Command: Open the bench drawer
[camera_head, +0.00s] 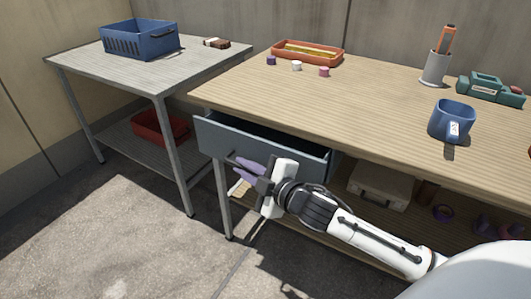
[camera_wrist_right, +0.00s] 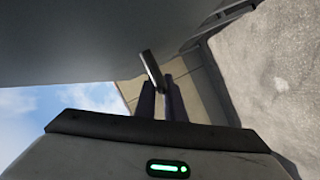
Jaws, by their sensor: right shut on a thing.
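The bench drawer (camera_head: 285,152) is a blue-grey drawer under the left part of the wooden-topped bench (camera_head: 330,95). It stands partly pulled out, and its dark inside shows between its front and the bench top. My right gripper (camera_head: 240,163) is at the left part of the drawer front, shut on the dark drawer handle (camera_head: 231,158). In the right wrist view the two purple fingers (camera_wrist_right: 160,100) close around the handle bar (camera_wrist_right: 152,70), beside the grey drawer front (camera_wrist_right: 70,40). My left gripper is not in view.
A blue mug (camera_head: 452,122), a grey pen cup (camera_head: 436,68), a teal tool (camera_head: 485,88) and an orange tray (camera_head: 307,53) stand on the bench. A side table with a blue basket (camera_head: 140,39) is at left. A case (camera_head: 380,186) lies below. Floor in front-left is clear.

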